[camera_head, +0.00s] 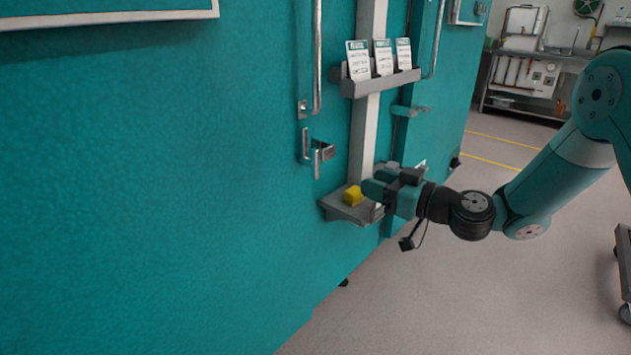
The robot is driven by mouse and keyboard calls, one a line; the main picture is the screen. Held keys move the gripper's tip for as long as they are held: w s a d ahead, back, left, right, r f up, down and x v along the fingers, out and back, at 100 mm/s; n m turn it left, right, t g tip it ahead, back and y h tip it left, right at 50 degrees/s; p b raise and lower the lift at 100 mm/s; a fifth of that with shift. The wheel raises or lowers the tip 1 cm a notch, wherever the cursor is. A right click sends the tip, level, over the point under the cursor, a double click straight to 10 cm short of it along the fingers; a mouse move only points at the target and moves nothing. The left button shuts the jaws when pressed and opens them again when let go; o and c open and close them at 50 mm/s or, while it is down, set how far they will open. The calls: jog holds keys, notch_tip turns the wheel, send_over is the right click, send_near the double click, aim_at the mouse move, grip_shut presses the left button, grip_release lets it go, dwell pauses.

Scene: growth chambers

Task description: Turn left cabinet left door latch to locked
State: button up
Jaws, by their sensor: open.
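The teal left cabinet door (190,190) fills the left and middle of the head view. A metal latch (318,153) sits near its right edge, below a long vertical bar handle (317,55). The latch lever hangs roughly vertical. I cannot read any lock marking on it. My gripper (374,189) is open, to the right of the latch and lower in the picture, apart from it. It is close to a yellow block (353,195) on a small grey shelf. The fingertips are partly hidden, and I cannot tell whether they touch the block.
The grey shelf (337,209) juts out below the latch, on a pale vertical post (363,135). A grey holder (383,85) with three cards is higher on the post. Another teal cabinet (455,75) stands beyond. Open floor (440,300) lies at right; a bench (525,85) stands far back.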

aim_at(319, 162)
jog(key=shift+t, duration=0.3)
jog(key=x, duration=0.5)
jog(key=p+x, duration=0.1)
jog(key=x, duration=0.5)
jog(key=w+f+p+x, duration=0.1)
jog(key=x, duration=0.5)
jog(key=shift+w+d, duration=0.1)
jog(key=shift+d, duration=0.1)
grip_shut()
